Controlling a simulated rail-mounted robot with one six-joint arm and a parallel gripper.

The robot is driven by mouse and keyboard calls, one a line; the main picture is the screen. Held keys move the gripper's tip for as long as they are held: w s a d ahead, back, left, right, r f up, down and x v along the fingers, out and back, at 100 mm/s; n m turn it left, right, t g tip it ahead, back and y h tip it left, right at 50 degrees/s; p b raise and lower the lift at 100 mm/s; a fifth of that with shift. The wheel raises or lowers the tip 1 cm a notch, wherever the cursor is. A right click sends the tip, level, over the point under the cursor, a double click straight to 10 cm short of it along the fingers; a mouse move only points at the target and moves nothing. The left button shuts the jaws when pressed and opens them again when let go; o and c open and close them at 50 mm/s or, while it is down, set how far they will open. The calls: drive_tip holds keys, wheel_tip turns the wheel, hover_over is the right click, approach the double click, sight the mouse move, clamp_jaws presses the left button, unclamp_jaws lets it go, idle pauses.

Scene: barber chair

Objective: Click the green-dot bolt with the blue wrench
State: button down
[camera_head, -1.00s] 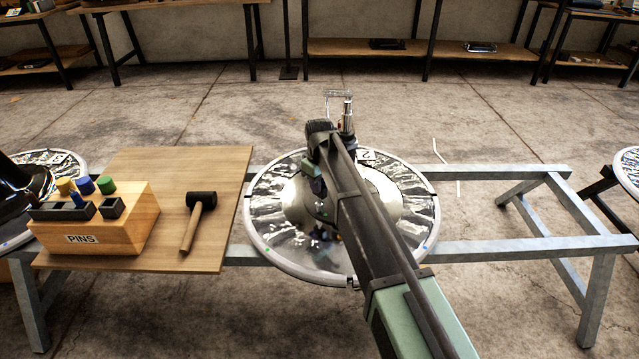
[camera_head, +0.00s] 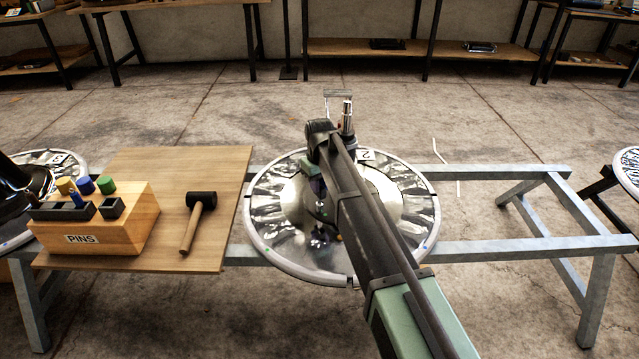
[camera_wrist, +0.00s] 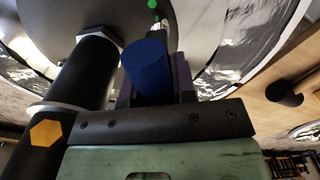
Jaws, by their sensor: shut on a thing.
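My gripper (camera_wrist: 155,92) is shut on the blue wrench (camera_wrist: 147,66), which shows in the wrist view as a blue cylindrical end between the jaws. A green dot (camera_wrist: 153,4) shows at the top edge of that view, beyond the wrench; the bolt itself is too small to make out. In the head view my arm covers most of the gripper, which is over the round chrome chair base (camera_head: 275,250) marked 2.
A black post (camera_wrist: 88,75) with a hexagonal collar stands left of the wrench. A dark cylinder with an orange hexagon (camera_wrist: 46,133) is nearby. A wooden board (camera_head: 215,235) holds a mallet (camera_head: 199,212) and a PINS block (camera_head: 115,235). The frame right of the base is empty.

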drive_tip(key=shift+n, duration=0.5)
wheel_tip(320, 180, up, 5)
drive_tip(key=p, duration=0.5)
